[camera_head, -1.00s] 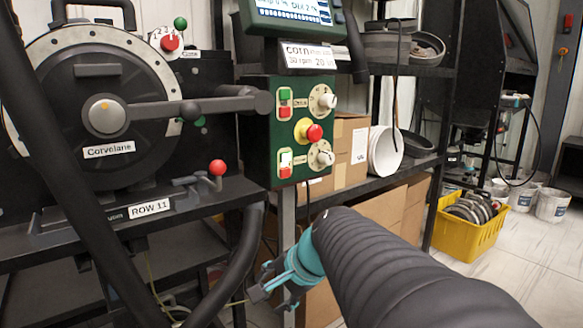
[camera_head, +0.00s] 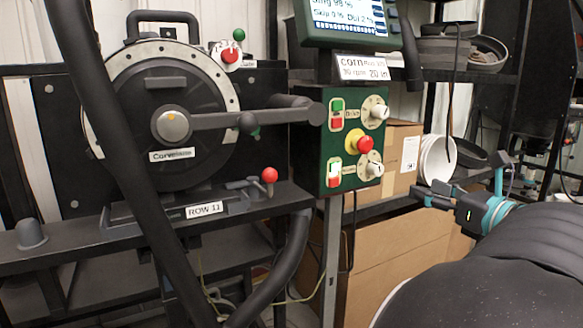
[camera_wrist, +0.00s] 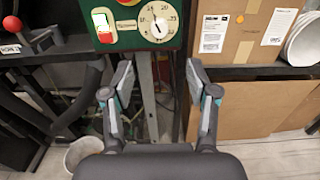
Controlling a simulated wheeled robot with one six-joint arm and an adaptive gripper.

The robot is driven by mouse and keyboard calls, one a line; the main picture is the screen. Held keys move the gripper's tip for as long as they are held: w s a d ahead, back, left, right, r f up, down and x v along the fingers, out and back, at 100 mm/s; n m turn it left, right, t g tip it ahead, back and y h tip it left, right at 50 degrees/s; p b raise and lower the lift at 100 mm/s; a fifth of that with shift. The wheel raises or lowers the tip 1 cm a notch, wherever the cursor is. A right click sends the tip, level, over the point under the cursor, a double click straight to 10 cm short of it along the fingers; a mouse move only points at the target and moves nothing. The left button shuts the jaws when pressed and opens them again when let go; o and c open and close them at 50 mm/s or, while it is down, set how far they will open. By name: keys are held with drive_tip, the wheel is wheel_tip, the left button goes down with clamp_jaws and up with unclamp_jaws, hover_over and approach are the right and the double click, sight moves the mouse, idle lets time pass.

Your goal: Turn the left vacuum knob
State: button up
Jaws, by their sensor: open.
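The green control panel (camera_head: 328,145) carries two pale knobs on round dials. The upper knob (camera_head: 379,112) is beside a green-red switch, and the lower knob (camera_head: 374,169) is beside a lit white-red switch. Their small labels are too blurred to tell which is the vacuum one. In the wrist view the lower knob (camera_wrist: 159,28) shows on its numbered dial at the top, beyond my fingertips. My gripper (camera_wrist: 160,70) is open and empty. In the head view my gripper (camera_head: 452,184) is right of the panel, apart from it.
A red-yellow button (camera_head: 364,145) sits between the knobs. A black lever arm (camera_head: 262,118) crosses from the round seed meter (camera_head: 165,115) to the panel's upper left. Cardboard boxes (camera_head: 402,155) and white bowls (camera_head: 437,160) stand on the shelf behind my gripper.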

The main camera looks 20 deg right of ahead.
sight(380, 171)
drive_tip(key=w, duration=0.9)
drive_tip(key=w+a, duration=0.1)
drive_tip(key=w, duration=0.3)
drive_tip(key=shift+w+p, duration=0.25)
drive_tip(key=shift+p, duration=0.1)
clamp_jaws()
